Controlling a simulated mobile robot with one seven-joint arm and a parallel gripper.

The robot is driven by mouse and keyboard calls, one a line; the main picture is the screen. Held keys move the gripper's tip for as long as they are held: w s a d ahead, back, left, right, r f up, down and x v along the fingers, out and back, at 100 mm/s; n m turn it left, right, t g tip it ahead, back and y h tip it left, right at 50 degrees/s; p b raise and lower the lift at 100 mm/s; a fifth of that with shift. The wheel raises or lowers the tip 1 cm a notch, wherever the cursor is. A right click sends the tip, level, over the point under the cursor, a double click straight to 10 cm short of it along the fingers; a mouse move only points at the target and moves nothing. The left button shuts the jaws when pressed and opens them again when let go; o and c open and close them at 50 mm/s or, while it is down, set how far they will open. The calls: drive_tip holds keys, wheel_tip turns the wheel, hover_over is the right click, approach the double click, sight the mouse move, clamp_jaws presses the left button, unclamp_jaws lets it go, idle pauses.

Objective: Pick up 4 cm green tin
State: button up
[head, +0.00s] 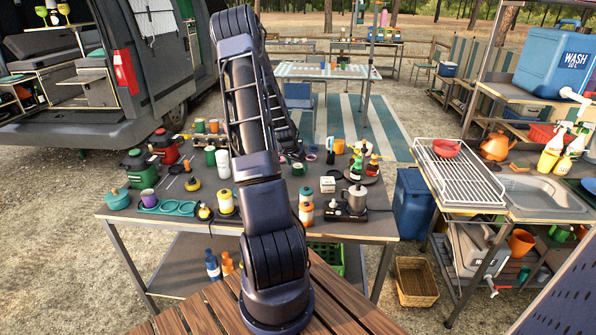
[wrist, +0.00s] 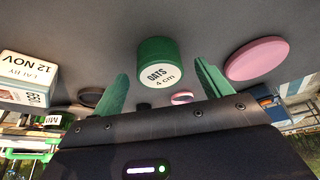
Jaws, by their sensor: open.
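In the wrist view the green tin (wrist: 157,62) has a white label reading "OATS 4 cm" on the face towards me. It sits on the grey tabletop (wrist: 95,38). My gripper (wrist: 162,72) is open, with one green finger to the left of the tin and one to the right. Gaps show between the fingers and the tin, and nothing is held. In the head view a small green tin (head: 298,169), apparently the same one, stands just right of my arm. My arm hides most of my gripper there.
A white dated box (wrist: 28,80) is left of the tin and a pink disc (wrist: 257,59) is close on the right in the wrist view.

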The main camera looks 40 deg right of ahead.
drive_tip(key=shift+x, duration=1.1)
drive_tip(key=shift+c, duration=0.3)
drive_tip(key=c, duration=1)
